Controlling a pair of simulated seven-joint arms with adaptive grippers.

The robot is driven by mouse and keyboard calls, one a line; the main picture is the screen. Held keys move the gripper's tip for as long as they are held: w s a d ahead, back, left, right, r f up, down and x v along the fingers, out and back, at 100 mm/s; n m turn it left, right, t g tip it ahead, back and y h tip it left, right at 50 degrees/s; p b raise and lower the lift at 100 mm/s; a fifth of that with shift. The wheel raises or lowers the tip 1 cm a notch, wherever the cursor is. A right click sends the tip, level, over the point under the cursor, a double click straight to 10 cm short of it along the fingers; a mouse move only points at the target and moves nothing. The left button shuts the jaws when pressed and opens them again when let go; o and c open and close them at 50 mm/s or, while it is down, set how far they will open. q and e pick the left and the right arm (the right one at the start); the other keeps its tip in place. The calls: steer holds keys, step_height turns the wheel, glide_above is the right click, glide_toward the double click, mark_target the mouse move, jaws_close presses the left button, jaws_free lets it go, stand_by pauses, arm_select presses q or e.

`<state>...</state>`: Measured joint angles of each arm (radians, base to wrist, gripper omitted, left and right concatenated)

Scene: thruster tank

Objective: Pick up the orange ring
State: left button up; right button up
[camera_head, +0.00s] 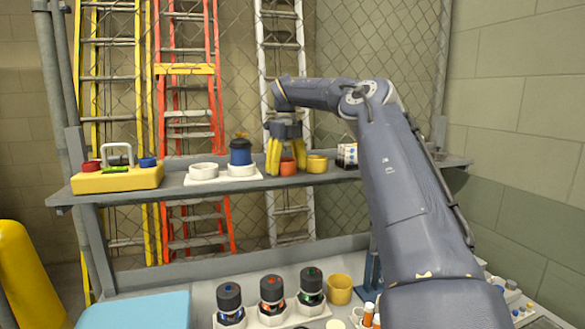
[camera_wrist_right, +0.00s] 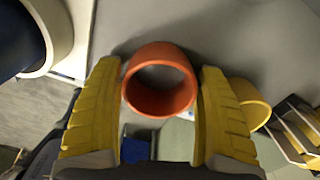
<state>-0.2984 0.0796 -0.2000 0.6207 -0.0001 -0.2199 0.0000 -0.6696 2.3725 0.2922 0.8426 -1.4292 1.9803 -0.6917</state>
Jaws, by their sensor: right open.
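The orange ring (camera_head: 288,167) stands on the grey shelf, between a blue-and-white part and a yellow ring. My right gripper (camera_head: 287,165) reaches the shelf from above with its yellow fingers on both sides of the orange ring. In the right wrist view the orange ring (camera_wrist_right: 160,80) sits between the two open fingers (camera_wrist_right: 158,95). A narrow gap shows beside the ring's right side; on the left the finger is very close, and I cannot tell whether it touches. My left gripper is not in view.
A yellow ring (camera_head: 317,163) is close on the right, also in the wrist view (camera_wrist_right: 250,103). A blue thruster part (camera_head: 240,152) in a white holder is close on the left. A small box (camera_head: 347,155) stands farther right. Mesh fence and ladders are behind the shelf (camera_head: 390,168).

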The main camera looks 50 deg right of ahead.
steer(key=c, duration=0.7)
steer(key=shift+c, duration=0.2)
steer(key=shift+r, duration=0.2)
